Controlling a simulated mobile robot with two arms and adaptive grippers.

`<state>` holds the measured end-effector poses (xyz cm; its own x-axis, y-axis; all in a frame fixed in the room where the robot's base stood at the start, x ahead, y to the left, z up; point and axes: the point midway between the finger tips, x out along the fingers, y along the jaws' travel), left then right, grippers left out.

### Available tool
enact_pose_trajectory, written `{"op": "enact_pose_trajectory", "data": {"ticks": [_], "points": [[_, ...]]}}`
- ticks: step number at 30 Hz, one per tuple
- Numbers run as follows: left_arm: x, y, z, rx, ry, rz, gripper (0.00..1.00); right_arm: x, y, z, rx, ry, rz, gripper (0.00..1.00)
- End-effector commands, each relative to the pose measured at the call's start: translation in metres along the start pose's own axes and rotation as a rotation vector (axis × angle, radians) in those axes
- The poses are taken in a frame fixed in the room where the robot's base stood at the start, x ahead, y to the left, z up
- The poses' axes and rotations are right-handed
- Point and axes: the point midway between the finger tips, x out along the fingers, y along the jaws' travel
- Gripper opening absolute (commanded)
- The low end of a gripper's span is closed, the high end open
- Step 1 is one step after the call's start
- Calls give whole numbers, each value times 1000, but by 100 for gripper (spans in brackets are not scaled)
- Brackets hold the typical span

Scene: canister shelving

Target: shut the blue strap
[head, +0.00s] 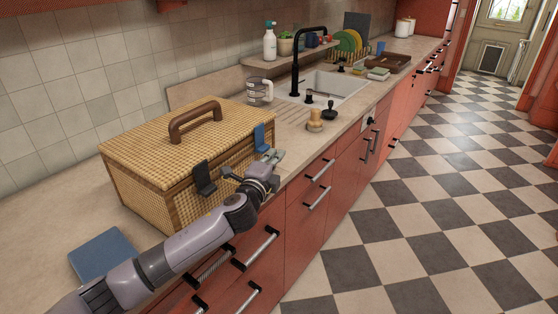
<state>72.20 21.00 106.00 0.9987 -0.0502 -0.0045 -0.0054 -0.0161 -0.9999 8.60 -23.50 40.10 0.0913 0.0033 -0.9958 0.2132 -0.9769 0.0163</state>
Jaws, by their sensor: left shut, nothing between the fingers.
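A woven wicker basket (150,187) with a lid (150,146) stands on the counter. The lid lies down on the basket. The blue strap (259,137) is at the right end of the basket's front, across the lid's edge. I cannot tell whether its lower end is fastened. A black strap (204,178) is further left on the same front. My left gripper (271,157) is shut and empty, in front of the basket, just below and right of the blue strap. I cannot tell whether it touches the strap. My right gripper is out of view.
A brown handle (195,121) tops the lid. A blue flat item (103,256) lies on the counter at left. A wooden stopper-like item (315,121), a glass jug (260,91) and the sink (335,86) are beyond the basket. Red drawers with bar handles (318,170) lie below.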

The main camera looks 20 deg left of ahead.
Motion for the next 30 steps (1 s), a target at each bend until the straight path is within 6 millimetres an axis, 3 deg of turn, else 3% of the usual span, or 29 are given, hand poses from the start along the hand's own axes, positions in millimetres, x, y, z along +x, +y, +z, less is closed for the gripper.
{"op": "enact_pose_trajectory", "data": {"ticks": [12,30], "points": [[3,10,10,169,0,-42,0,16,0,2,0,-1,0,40],[3,9,11,178,0,-45,0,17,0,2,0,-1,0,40]]}}
